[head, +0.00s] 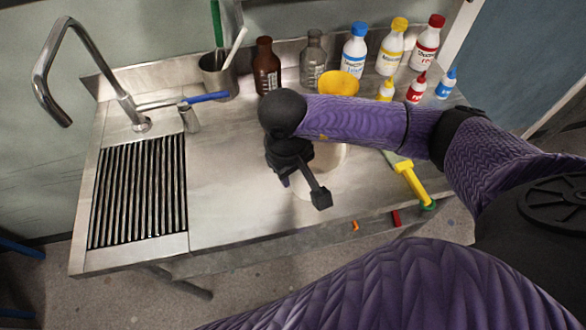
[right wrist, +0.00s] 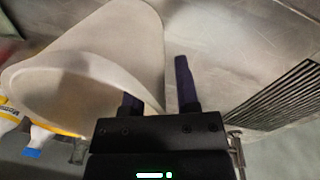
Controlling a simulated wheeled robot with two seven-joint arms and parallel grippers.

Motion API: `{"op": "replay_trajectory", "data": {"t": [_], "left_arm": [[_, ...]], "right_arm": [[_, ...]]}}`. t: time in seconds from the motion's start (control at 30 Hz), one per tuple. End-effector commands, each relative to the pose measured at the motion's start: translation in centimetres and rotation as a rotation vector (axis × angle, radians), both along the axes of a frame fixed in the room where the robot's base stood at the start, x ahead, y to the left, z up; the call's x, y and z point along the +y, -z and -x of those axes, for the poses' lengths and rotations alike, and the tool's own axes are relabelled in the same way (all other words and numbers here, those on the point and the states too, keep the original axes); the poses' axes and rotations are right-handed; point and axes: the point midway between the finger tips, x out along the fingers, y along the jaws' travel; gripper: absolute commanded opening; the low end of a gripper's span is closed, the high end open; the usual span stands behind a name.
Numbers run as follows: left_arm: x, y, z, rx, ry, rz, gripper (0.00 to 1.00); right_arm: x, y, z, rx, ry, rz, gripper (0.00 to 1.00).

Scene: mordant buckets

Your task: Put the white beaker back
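The white beaker (head: 331,160) is on the steel worktop, partly hidden behind my right arm and gripper in the head view. In the right wrist view the beaker (right wrist: 125,40) fills the upper left, with its wide rim towards the camera. My right gripper (head: 290,167) is at the beaker's left side. In the right wrist view its two fingers (right wrist: 160,92) stand apart. One finger is partly hidden by the beaker's wall, and the other is outside it with a visible gap. I cannot tell whether either finger touches it. My left gripper is not in view.
Several bottles stand along the back, including a brown one (head: 266,68), with a yellow bowl (head: 338,83) before them. A steel tap (head: 125,100) and ribbed drain (head: 140,190) are at left. A yellow-handled tool (head: 411,183) lies at right. The worktop's middle left is clear.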

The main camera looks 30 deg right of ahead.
Motion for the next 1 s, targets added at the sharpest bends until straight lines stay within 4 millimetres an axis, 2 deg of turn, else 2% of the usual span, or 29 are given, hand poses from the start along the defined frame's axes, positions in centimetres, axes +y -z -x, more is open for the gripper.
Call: {"op": "replay_trajectory", "data": {"t": [0.03,0.13,0.3,0.4,0.5,0.63,1.0], "left_arm": [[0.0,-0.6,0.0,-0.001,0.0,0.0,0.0],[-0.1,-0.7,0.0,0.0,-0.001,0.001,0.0],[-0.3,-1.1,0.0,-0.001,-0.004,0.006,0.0],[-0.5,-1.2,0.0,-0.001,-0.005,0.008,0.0],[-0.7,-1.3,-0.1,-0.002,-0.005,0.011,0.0],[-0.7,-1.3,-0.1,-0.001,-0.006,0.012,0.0],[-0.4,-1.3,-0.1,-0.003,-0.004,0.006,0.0]], "right_arm": [[0.0,-0.7,0.0,-0.001,0.0,-0.001,0.39],[0.2,-2.7,-0.1,-0.007,-0.002,-0.001,0.39],[0.7,-7.7,0.0,-0.008,-0.002,-0.001,0.39],[0.9,-10.0,0.1,-0.006,-0.002,-0.001,0.39],[1.1,-11.5,0.1,-0.004,0.0,-0.001,0.39],[1.1,-12.2,0.2,-0.001,0.001,0.001,0.39],[1.1,-12.2,0.2,0.0,0.0,0.0,0.39]]}}
